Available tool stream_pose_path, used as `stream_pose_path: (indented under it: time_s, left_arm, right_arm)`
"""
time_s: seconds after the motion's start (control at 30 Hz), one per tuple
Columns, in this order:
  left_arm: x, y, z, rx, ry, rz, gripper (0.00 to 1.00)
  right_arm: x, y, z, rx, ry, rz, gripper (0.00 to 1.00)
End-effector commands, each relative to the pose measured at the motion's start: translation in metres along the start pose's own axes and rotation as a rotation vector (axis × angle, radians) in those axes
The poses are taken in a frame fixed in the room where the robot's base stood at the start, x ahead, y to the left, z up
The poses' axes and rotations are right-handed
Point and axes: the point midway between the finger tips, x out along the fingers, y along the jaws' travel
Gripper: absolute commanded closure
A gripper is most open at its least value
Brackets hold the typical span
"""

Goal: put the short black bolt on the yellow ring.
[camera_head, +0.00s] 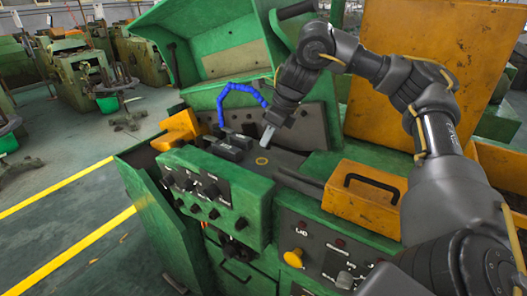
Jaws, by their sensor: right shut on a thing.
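The yellow ring (262,161) is a small flat ring on the dark top surface of the green machine, near the middle of the view. My right gripper (268,136) reaches down from the upper right, a little above and behind the ring in the picture. It is shut on the short black bolt, which is too small and dark at the jaws to make out. I cannot tell the exact height of the jaws over the surface. My left gripper is not in view.
Black blocks (234,147) and a blue segmented hose (240,89) stand left of the gripper. An orange box with a black handle (364,194) is at the right. A green control panel (215,190) with knobs is in front. The raised green cover (215,45) is behind.

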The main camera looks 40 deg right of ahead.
Motion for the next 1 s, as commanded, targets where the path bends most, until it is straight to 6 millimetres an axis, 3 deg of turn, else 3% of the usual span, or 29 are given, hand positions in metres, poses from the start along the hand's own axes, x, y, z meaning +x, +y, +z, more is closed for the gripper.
stream_pose_path:
  time_s: [0.13, 0.23, 0.37, 0.47, 0.7, 0.9, 1.0]
  left_arm:
    - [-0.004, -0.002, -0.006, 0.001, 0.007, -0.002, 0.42]
    - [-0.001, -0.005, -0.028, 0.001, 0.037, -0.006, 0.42]
    - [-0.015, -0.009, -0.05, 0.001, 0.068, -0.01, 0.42]
    - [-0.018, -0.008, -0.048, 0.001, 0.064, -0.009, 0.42]
    - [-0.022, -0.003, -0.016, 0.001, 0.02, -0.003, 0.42]
    - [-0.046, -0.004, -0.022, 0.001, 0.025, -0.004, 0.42]
    - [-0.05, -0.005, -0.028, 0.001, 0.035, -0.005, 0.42]
  right_arm:
    - [0.027, -0.033, 0.007, 0.005, 0.007, 0.004, 1.0]
    - [0.046, -0.046, 0.004, 0.003, 0.006, 0.004, 1.0]
    - [0.06, -0.059, 0.005, 0.0, 0.005, 0.002, 1.0]
    - [0.068, -0.064, 0.006, -0.002, 0.003, 0.003, 1.0]
    - [0.076, -0.069, 0.006, -0.002, 0.003, 0.003, 1.0]
    - [0.098, -0.073, -0.003, -0.002, 0.006, 0.002, 1.0]
    - [0.107, -0.073, -0.006, -0.002, 0.003, 0.002, 1.0]
